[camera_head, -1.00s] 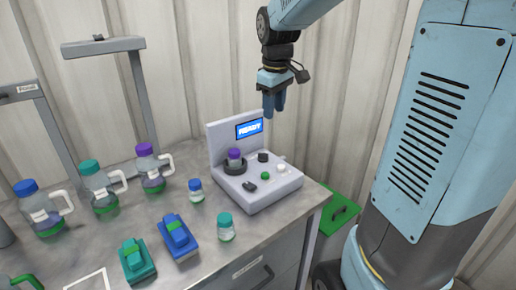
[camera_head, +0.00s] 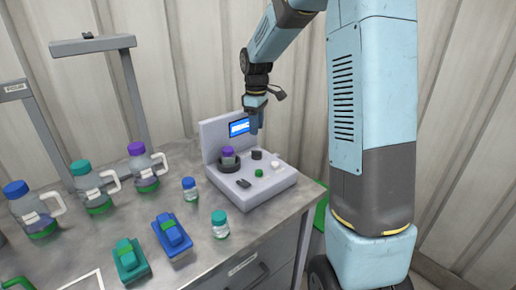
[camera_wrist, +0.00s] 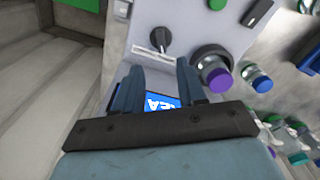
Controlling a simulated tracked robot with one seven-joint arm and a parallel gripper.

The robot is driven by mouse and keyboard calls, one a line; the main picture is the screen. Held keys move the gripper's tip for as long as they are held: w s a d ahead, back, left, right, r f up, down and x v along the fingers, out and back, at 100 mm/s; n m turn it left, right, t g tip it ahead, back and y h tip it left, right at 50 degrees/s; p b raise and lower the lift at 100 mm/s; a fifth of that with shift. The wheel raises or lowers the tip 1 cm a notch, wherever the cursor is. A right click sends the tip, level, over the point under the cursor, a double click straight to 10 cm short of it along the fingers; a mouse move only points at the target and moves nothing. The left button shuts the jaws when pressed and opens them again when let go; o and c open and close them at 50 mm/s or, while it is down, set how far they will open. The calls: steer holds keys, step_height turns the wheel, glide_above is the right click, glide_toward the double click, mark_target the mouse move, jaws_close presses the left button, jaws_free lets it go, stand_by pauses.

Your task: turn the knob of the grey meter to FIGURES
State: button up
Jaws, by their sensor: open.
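The grey meter (camera_head: 235,205) stands on the bench with an upright back panel and a lit blue screen (camera_head: 239,127), partly hidden by my gripper. Its black knob (camera_head: 257,154) sits near the back right of the deck. In the wrist view a dark knob (camera_wrist: 160,38) with a pale label strip is just beyond my fingertips; its setting is not readable. My gripper (camera_head: 255,125) is open and empty, pointing down above the knob, apart from it. It also shows in the wrist view (camera_wrist: 159,68).
Bottles, a small vial (camera_head: 190,189), a teal-capped jar (camera_head: 220,224) and a blue device (camera_head: 172,237) stand left and in front.

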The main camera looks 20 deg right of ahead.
mark_target(257, 151)
step_height(257, 151, down, 9)
steer(key=shift+f, duration=0.15)
stand_by(0.4)
jaws_close()
stand_by(0.3)
